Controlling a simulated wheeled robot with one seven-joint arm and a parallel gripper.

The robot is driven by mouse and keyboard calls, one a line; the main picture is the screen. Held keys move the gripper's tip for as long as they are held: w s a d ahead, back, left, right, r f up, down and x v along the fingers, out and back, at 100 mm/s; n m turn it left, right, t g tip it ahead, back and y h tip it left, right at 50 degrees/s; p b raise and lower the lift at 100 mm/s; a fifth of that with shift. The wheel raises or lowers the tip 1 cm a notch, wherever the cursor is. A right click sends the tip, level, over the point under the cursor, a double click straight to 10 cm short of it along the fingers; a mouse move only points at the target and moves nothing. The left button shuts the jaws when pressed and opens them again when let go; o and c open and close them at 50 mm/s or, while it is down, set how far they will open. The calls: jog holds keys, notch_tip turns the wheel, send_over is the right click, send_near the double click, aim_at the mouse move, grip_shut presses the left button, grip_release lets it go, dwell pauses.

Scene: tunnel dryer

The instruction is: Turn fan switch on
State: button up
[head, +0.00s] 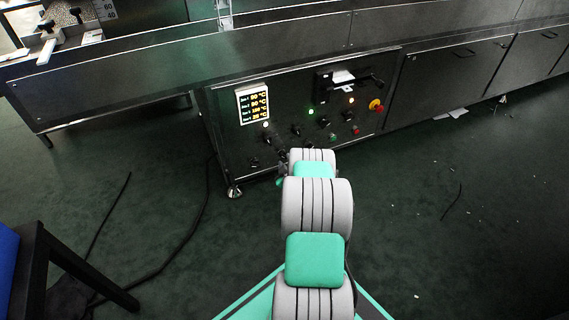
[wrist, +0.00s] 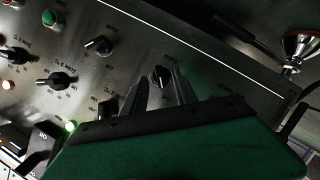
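The dark metal control panel (head: 290,112) carries several black rotary switches and lamps. In the wrist view, a black rotary switch (wrist: 160,77) sits between the tips of my gripper (wrist: 159,84). The two fingers stand apart, one on each side of it, with a small gap showing. Whether either finger touches it, I cannot tell. In the head view my arm hides most of my gripper at the panel's lower left.
The head view shows a temperature display (head: 252,103) and a red-yellow emergency stop (head: 376,106). A table (head: 45,270) stands front left; cables cross the floor.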

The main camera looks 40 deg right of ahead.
jog(key=x, duration=0.2)
jog(key=shift+w+d+f+b, duration=0.1)
jog(key=shift+w+d+b, duration=0.05)
jog(key=shift+w+b, duration=0.2)
jog(key=shift+c, duration=0.5)
grip_shut()
